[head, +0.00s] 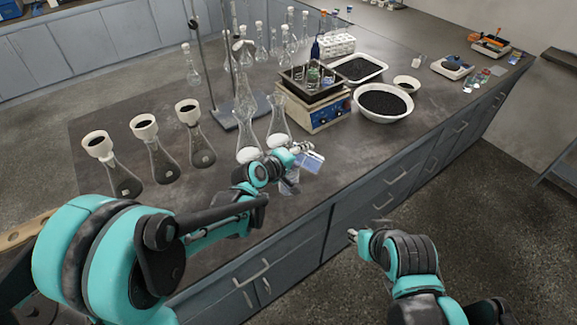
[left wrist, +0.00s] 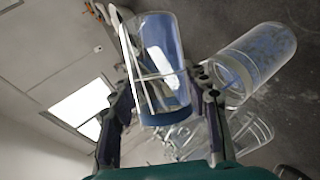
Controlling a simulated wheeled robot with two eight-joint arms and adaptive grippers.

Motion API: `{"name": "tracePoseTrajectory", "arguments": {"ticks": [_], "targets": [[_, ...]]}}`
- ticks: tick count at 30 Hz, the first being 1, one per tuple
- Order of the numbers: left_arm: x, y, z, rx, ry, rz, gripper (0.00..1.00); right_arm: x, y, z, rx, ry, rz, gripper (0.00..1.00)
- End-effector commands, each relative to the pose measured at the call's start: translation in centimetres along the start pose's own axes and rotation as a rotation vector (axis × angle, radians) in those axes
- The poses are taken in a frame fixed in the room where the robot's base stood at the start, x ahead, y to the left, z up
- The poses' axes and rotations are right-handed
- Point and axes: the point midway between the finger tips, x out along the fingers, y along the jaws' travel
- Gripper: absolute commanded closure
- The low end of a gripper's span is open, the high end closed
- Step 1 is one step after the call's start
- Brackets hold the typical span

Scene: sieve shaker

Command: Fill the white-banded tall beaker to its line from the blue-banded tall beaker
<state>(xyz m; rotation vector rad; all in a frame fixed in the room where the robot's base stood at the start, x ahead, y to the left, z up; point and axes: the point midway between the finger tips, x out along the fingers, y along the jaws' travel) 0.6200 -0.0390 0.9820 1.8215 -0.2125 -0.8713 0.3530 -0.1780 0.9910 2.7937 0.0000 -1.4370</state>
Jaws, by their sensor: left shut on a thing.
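My left gripper (head: 298,152) is shut on a clear tall beaker with blue in it (head: 311,161), above the bench near its front edge. In the left wrist view this blue-banded beaker (left wrist: 163,65) sits between the two fingers (left wrist: 165,100), and it looks tilted in the head view. A second clear beaker (head: 288,186) stands below it, partly hidden by my gripper. In the left wrist view another clear beaker (left wrist: 255,62) with pale blue inside is to the right. My right gripper (head: 354,236) is off the bench's front side, too small to read.
Large clear flasks (head: 249,140) stand just behind my left gripper. Several funnel-topped flasks (head: 158,155) are at the left. The sieve shaker (head: 318,95), a white bowl of dark grains (head: 384,103) and a tray (head: 358,68) stand behind. The bench front right of the gripper is clear.

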Motion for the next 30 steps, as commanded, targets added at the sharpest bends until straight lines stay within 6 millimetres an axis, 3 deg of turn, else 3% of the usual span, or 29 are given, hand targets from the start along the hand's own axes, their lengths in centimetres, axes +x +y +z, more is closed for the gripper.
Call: {"name": "tracePoseTrajectory", "arguments": {"ticks": [30], "targets": [[0.01,-0.03,-0.01,-0.037,-0.016,0.015,0.89,0.19,0.00,0.14,0.000,0.000,0.000,0.69]]}}
